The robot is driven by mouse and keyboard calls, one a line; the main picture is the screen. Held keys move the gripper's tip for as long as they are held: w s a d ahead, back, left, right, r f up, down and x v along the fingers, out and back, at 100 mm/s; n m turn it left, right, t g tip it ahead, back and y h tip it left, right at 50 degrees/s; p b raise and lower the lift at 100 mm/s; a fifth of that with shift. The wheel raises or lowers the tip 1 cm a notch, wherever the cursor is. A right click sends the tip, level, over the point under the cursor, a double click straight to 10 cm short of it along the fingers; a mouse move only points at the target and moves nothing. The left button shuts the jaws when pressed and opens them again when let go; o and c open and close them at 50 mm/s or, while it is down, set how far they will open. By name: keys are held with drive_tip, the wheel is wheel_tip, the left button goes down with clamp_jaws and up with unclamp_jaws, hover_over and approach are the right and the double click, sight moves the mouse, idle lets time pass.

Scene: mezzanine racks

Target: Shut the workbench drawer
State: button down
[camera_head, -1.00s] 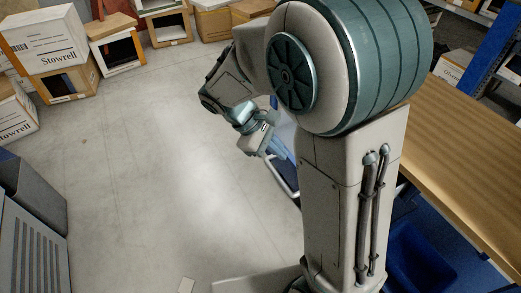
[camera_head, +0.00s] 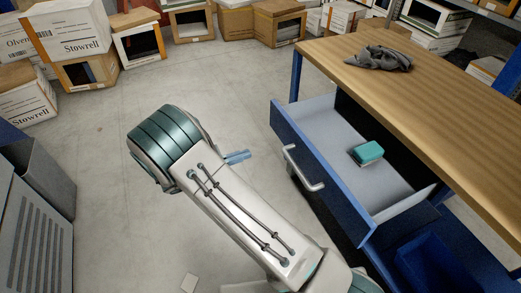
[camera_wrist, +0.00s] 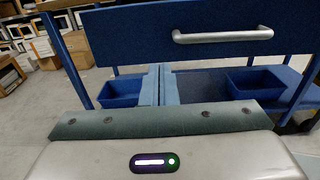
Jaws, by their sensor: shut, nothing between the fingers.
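The workbench drawer (camera_head: 335,185) is pulled out from under the wooden workbench top (camera_head: 430,85). Its blue front has a silver bar handle (camera_head: 303,170). In the wrist view the drawer front (camera_wrist: 130,38) spans the upper part, with the handle (camera_wrist: 222,35) right of centre. A teal block (camera_head: 368,153) lies inside the drawer. My gripper (camera_head: 238,157) is left of the drawer front, apart from it, mostly hidden behind my arm. In the wrist view my gripper (camera_wrist: 160,85) is shut and empty, its fingers pointing toward the space below the drawer front.
A grey crumpled cloth (camera_head: 380,58) lies on the benchtop. Blue bins (camera_wrist: 122,92) sit below the drawer. Cardboard boxes (camera_head: 85,70) stand along the back, and a grey cabinet (camera_head: 35,220) stands at left.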

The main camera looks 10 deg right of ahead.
approach(290, 140)
drive_tip(key=x, duration=0.5)
drive_tip(key=shift+d, duration=0.1)
drive_tip(key=shift+p+x, duration=0.3)
drive_tip(key=shift+x, duration=0.55)
drive_tip(key=shift+w, duration=0.1)
